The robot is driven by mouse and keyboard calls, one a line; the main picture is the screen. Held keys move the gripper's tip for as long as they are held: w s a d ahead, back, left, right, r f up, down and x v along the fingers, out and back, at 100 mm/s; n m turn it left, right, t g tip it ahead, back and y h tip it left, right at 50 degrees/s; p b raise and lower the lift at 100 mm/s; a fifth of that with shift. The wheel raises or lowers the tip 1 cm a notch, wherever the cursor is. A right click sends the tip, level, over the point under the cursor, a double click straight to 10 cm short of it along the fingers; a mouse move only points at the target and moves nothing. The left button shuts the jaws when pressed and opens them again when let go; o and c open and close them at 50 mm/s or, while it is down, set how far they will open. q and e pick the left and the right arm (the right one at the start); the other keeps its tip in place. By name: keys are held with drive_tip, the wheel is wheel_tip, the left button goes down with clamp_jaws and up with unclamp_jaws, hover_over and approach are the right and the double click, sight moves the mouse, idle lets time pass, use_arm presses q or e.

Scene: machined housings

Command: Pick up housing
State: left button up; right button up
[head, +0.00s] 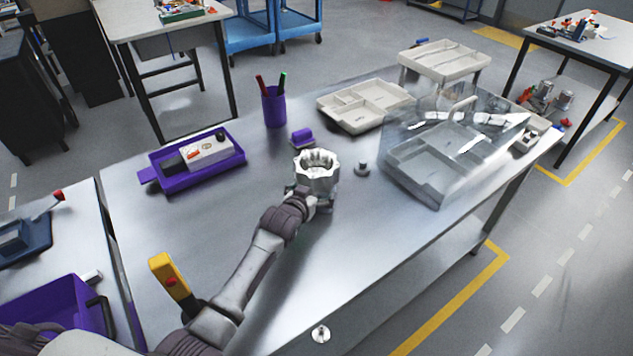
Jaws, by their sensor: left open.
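A silver-grey, ring-shaped housing (317,168) with a scalloped open top shows near the middle of the metal table in the head view. My left gripper (311,190) is right at the near side of the housing, with its arm reaching in from the lower left. The left gripper is open. Its fingers are small and partly hidden by the housing, so I cannot tell whether they touch it. My right gripper is not in view.
A small metal part (361,169) stands right of the housing, and a purple block (302,138) lies behind it. A purple cup (274,107) holds pens. A purple tray (220,171) is at left; a clear-covered bin (428,178) is at right. The table's near middle is mostly clear.

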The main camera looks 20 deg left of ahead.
use_arm(q)
drive_tip(key=c, duration=1.3)
drive_tip(key=shift+w+r, duration=0.15)
drive_tip(key=shift+w, duration=0.05)
drive_tip(key=shift+c, duration=0.8)
drive_tip(key=shift+r, duration=0.1)
